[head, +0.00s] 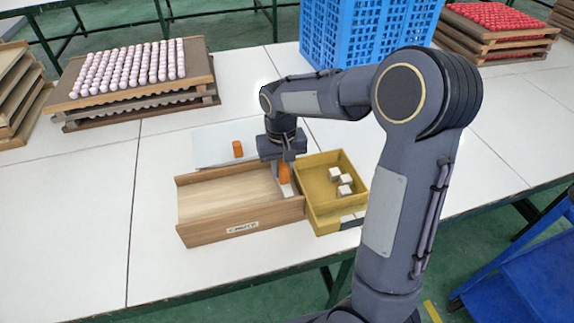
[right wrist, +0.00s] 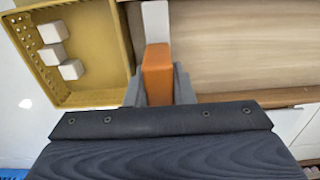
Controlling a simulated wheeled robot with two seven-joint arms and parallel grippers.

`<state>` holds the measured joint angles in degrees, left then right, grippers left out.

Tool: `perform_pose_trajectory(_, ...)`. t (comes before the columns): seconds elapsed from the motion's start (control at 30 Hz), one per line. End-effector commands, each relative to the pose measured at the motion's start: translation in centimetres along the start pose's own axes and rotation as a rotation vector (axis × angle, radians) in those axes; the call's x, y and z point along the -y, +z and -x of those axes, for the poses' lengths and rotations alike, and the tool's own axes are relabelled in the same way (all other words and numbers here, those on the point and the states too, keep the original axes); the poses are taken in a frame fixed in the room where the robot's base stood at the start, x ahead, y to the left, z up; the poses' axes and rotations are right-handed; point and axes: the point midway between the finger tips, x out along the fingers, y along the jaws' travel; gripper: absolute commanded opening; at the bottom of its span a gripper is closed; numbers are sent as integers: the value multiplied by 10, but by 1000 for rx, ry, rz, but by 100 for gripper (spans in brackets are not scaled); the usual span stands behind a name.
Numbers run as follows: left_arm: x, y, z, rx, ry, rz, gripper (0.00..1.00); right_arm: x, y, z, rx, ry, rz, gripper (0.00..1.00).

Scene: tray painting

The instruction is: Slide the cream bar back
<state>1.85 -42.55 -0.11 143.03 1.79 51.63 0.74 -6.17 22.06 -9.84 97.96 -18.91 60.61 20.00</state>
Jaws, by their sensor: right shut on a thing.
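The cream bar (right wrist: 155,20) is a pale, narrow strip running out from an orange block (right wrist: 157,70) in the right wrist view. In the head view a short piece of it (head: 289,192) shows at the right end of a shallow wooden tray (head: 240,226). My right gripper (right wrist: 157,88) points down and is shut on the orange block (head: 284,172), with a finger on each side. Whether the block is fixed to the bar I cannot tell. My left gripper is not in view.
A yellow box (head: 325,216) with several white cubes (head: 345,179) stands right against the tray. A second orange block (head: 237,149) is on a white sheet (head: 210,146) behind the tray. A blue crate (head: 365,35) and stacked boards of pink pieces (head: 135,97) are farther back.

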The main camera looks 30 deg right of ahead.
Motion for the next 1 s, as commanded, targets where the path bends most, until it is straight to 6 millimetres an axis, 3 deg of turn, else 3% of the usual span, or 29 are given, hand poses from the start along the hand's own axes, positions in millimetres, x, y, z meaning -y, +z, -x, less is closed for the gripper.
perform_pose_trajectory(0.17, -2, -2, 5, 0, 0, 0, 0, 41, 0, 2, 0, -1, 9, 0)
perform_pose_trajectory(0.6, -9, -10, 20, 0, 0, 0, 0, 174, 1, 2, 0, -1, 8, 0)
perform_pose_trajectory(0.8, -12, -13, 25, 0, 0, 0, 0, 215, 0, 2, -1, -1, 5, 0)
perform_pose_trajectory(1.0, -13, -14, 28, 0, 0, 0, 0, 236, 0, 2, -1, -2, 2, 0)
